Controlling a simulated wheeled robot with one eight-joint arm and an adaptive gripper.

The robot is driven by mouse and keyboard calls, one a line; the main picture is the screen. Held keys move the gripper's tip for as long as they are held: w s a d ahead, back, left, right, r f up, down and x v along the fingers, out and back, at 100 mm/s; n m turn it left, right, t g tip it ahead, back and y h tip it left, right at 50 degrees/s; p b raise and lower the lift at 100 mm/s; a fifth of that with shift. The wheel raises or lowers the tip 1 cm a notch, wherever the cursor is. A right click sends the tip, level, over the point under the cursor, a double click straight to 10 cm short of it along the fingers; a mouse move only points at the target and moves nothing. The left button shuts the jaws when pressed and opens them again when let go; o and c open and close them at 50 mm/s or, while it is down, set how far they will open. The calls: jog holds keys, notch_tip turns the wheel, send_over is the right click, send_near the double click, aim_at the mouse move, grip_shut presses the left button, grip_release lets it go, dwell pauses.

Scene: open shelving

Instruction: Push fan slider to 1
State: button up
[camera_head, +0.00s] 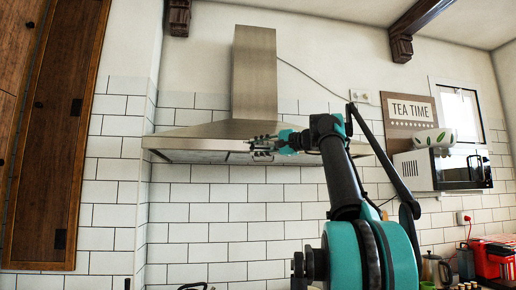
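The metal range hood (255,85) hangs on the tiled wall, with a tall chimney and a wide sloped canopy. The fan slider cannot be made out; my gripper and arm cover part of the front edge.
A white microwave (440,170) stands on a shelf at the right, with a bowl (432,138) on top. A "TEA TIME" sign (409,110) hangs behind. A red appliance (492,258) and a kettle (435,268) are at lower right. A wooden door (58,140) is at left.

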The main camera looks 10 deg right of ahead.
grip_shut()
jog(key=shift+d, duration=0.1)
jog(key=shift+d, duration=1)
jog(key=shift+o, duration=1.6)
grip_release()
jog(key=v, duration=1.2)
